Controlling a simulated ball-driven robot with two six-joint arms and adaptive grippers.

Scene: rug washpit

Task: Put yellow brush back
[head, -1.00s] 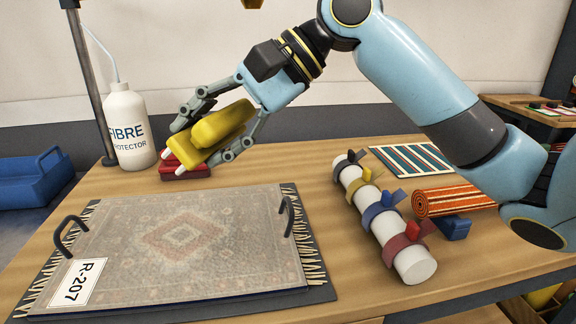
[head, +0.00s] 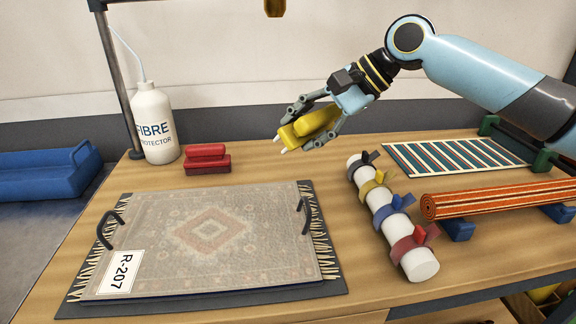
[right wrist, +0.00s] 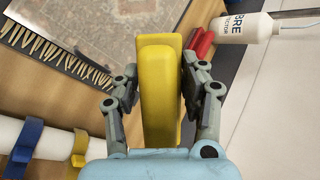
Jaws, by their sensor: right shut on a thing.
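The yellow brush (head: 310,125) is held up in the air by my right gripper (head: 302,127), above the back part of the table. In the right wrist view the yellow brush (right wrist: 161,90) sits upright between the two grey fingers of the right gripper (right wrist: 162,98), which press on its sides. The underside of the brush is hidden. A red brush (head: 207,160) lies on the table at the back left, to the left of the yellow one; it also shows in the right wrist view (right wrist: 202,45). My left gripper is not in view.
A patterned rug (head: 165,235) lies on a dark board with handles at front left. A white roll (head: 412,258) with coloured clamps lies to its right. A fibre protector bottle (head: 154,122) stands at back left. Striped (head: 450,158) and orange (head: 490,199) rugs lie at right. Bare table lies below the gripper.

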